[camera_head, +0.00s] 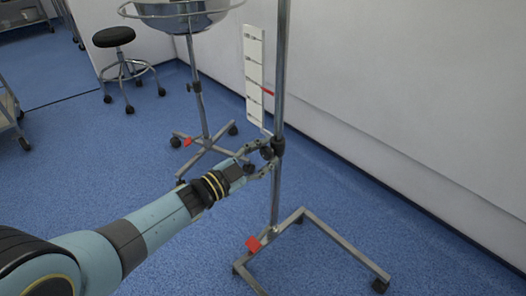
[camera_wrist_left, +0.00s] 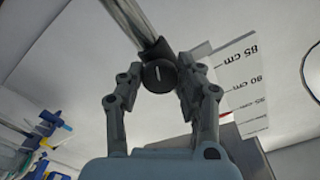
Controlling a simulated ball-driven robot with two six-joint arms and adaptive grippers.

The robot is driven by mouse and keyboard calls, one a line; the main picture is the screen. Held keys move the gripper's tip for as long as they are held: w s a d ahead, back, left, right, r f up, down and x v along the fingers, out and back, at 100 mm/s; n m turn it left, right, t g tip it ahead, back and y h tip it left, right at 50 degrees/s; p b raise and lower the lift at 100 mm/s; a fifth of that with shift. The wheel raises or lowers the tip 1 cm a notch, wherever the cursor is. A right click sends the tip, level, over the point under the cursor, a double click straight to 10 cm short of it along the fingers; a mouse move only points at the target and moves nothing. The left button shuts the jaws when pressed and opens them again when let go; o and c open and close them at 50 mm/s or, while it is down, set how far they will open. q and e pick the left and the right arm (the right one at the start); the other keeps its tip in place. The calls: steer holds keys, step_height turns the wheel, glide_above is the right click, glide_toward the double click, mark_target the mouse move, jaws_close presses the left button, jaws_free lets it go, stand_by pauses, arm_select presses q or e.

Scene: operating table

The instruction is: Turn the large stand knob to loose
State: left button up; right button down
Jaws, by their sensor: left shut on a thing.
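The large stand knob (camera_wrist_left: 159,76) is black and round with a pale mark line on its face, close to vertical in the left wrist view. It sits on the side of the metal stand pole (camera_head: 280,70), at a dark collar (camera_head: 278,147). My left gripper (camera_head: 262,160) reaches the knob from the left. In the left wrist view its fingers (camera_wrist_left: 157,82) stand on both sides of the knob, shut on it. The fingers partly hide the knob in the head view. My right gripper is not in view.
A height scale board (camera_head: 254,75) with a red pointer stands behind the pole; it also shows in the left wrist view (camera_wrist_left: 245,85). The wheeled stand base (camera_head: 330,232) has a red pedal. A basin stand (camera_head: 195,85) and a black stool (camera_head: 114,37) stand farther back.

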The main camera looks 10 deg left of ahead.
arm_select(q)
steer(key=shift+f+n+p, duration=0.1)
steer(key=shift+n+p, duration=0.3)
steer(key=shift+n, duration=1.7)
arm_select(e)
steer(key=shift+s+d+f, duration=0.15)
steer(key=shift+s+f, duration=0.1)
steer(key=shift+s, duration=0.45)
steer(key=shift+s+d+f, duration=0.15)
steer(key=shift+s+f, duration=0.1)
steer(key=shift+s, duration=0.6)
arm_select(q)
steer(key=o, duration=1.2)
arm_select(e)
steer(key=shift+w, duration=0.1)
arm_select(q)
steer(key=v, duration=1.2)
